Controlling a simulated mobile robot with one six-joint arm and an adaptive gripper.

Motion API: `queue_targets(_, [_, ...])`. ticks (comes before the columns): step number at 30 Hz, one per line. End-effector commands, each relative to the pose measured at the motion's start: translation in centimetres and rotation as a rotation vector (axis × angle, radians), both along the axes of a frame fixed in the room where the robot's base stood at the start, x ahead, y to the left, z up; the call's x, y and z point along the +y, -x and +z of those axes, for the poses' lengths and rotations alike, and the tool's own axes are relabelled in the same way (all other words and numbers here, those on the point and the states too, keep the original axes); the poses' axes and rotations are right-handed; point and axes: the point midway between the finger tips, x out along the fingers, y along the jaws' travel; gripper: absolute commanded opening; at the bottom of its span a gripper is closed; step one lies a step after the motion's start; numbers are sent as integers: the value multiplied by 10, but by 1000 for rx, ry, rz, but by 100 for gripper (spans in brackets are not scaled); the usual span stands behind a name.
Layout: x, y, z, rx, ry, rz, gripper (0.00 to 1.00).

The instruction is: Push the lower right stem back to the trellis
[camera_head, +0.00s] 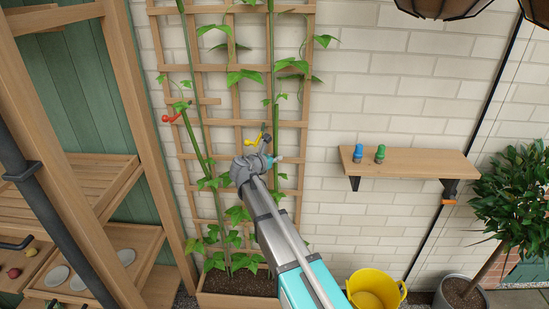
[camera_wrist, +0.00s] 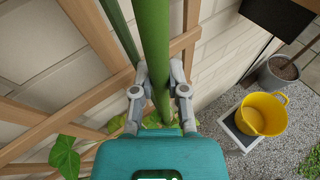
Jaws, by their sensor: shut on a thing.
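The wooden trellis (camera_head: 236,101) stands against the white brick wall, with two tall green stems in front of it. The right stem (camera_head: 271,75) runs down behind my gripper (camera_head: 262,160), which hides part of its lower length. The left stem (camera_head: 192,120) leans across the trellis. In the wrist view, the thick green stem (camera_wrist: 154,40) passes between the fingers of my gripper (camera_wrist: 159,75), which is shut on it. Trellis slats (camera_wrist: 60,118) show behind and to the left. A gap between stem and trellis is hard to judge.
A red clip (camera_head: 171,118) is on the left; a yellow clip (camera_head: 265,138) is just above my gripper. The planter (camera_head: 215,299) is below. A wall shelf (camera_head: 420,164) holds blue and green items. A yellow bucket (camera_head: 374,287) stands at lower right, also in the wrist view (camera_wrist: 262,115).

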Motion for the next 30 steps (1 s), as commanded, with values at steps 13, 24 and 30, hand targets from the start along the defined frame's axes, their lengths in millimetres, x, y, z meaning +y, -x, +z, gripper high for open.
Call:
queue_targets(13, [4, 3, 0, 0, 1, 3, 55])
queue_targets(24, [5, 4, -3, -5, -36, -7, 10])
queue_targets(30, [6, 8, -13, -24, -176, -51, 0])
